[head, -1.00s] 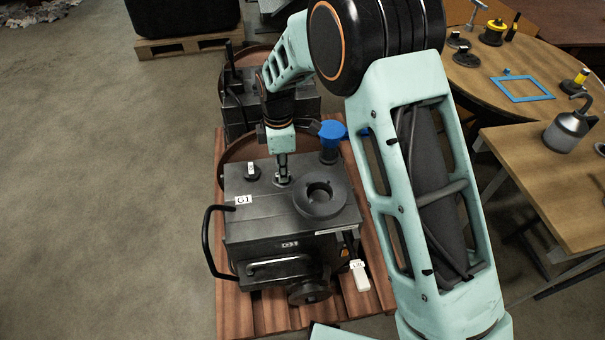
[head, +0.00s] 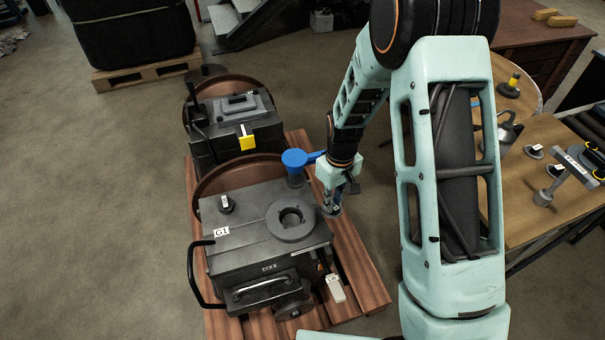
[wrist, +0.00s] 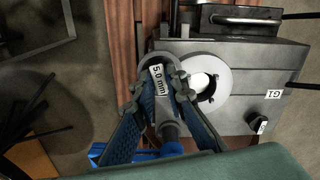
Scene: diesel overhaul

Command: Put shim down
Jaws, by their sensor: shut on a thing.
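My gripper (head: 333,204) is shut on the shim (wrist: 158,78), a grey piece with a white "5.0 mm" label between the blue-padded fingers. The gripper points down past the right edge of the dark engine block (head: 235,243) marked G1, over or near the pallet slats. The fingers largely hide the shim in the head view, and I cannot tell its height. In the wrist view my gripper (wrist: 161,95) is beside the block's raised round ring (wrist: 222,82). A small labelled black knob (head: 226,204) stands on the block's left part.
A blue-headed part (head: 295,159) stands close behind my gripper. The wooden pallet (head: 365,270) extends to the right of the block. A wooden table (head: 515,215) at right holds several small labelled pieces, a can (head: 507,128) and a grey T-shaped tool (head: 560,170).

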